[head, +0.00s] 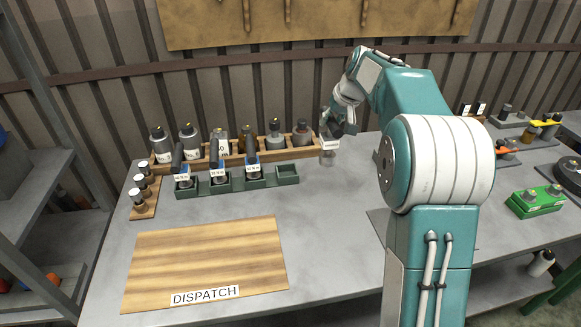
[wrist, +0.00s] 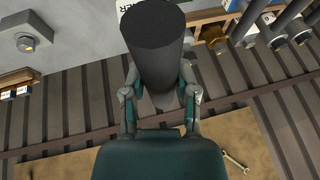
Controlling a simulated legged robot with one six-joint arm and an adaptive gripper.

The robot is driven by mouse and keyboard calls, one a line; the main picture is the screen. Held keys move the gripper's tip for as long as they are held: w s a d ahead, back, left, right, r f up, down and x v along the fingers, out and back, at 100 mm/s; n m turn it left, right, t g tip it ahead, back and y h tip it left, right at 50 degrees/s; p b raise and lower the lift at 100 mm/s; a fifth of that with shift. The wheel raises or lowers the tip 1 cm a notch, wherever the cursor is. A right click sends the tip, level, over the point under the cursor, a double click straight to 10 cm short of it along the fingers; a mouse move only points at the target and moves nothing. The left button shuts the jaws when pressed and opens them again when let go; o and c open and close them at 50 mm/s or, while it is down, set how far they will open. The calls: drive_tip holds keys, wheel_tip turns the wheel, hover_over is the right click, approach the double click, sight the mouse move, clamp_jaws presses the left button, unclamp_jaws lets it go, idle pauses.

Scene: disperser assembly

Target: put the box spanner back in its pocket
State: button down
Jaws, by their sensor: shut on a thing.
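My gripper (head: 338,126) is shut on a tool with a thick dark cylindrical handle (wrist: 158,45), which I take to be the box spanner. In the wrist view the handle stands between the fingers, and part of a white label with dark letters shows past it. In the head view a pale grey lower end (head: 327,155) hangs below the gripper, right of the green rack. The green rack (head: 204,188) holds three dark-handled tools with blue-and-white labels. Its rightmost pocket (head: 287,172) looks empty. The gripper is right of and above that pocket.
A wooden rack of capped bottles (head: 190,136) stands close behind the green rack. A small wooden stand of vials (head: 143,190) is at the left. The DISPATCH board (head: 205,260) in front is bare. Other parts and a green block (head: 536,202) lie at the right.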

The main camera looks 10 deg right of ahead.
drive_tip(key=w+a+f, duration=0.4)
drive_tip(key=w+a, duration=0.3)
drive_tip(key=a, duration=0.1)
drive_tip(key=x, duration=0.9)
drive_tip(key=shift+s+f, duration=0.2)
drive_tip(key=shift+f, duration=0.05)
drive_tip(key=shift+c, duration=2.4)
unclamp_jaws()
drive_tip(key=shift+a+f, duration=0.1)
drive_tip(key=shift+o, duration=0.5)
drive_tip(key=shift+a, duration=0.3)
drive_tip(key=shift+d, duration=0.1)
